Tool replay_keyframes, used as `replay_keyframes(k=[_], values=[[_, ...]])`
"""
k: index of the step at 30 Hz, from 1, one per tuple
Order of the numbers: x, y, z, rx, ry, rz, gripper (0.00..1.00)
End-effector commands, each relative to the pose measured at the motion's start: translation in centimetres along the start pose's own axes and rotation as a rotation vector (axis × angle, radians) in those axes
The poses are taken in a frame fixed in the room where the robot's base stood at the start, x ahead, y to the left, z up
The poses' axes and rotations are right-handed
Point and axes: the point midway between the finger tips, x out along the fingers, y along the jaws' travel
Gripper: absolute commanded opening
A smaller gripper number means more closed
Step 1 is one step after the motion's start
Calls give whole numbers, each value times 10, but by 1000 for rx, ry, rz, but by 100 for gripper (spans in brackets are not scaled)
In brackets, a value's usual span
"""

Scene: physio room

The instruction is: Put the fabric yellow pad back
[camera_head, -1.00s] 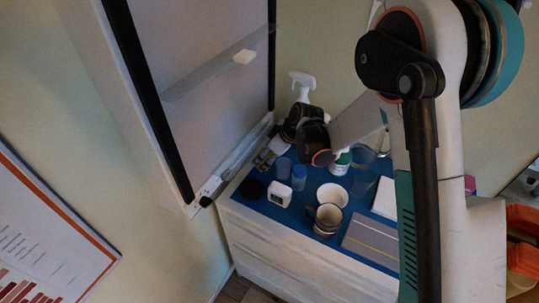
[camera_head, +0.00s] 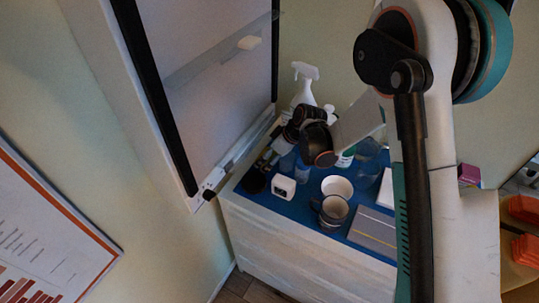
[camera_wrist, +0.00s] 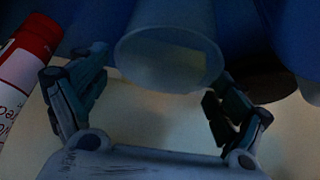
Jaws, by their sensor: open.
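I cannot surely make out the yellow fabric pad. A small pale cream block (camera_head: 249,42) shows against the whiteboard, on a grey translucent band; it may be the pad, but its fabric is not readable. My gripper (camera_head: 264,165) is over the back left of the blue-topped cabinet, near the board's lower ledge. In the wrist view its two fingers (camera_wrist: 160,82) are spread apart with a translucent cup (camera_wrist: 165,60) showing between them. A dull yellowish patch shows in or through this cup. I cannot tell whether the fingers touch it.
The whiteboard (camera_head: 215,75) stands close on the left. A red-and-white cylinder (camera_wrist: 27,65) is beside the left finger.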

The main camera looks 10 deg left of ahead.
Motion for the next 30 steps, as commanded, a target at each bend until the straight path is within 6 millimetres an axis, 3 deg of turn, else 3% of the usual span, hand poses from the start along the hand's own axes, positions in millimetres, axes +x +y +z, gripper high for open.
replay_keyframes(k=[10,21,30], values=[[-10,0,-2,1,0,0,90],[-85,0,-2,1,-1,1,90],[-119,0,-1,0,0,1,90]])
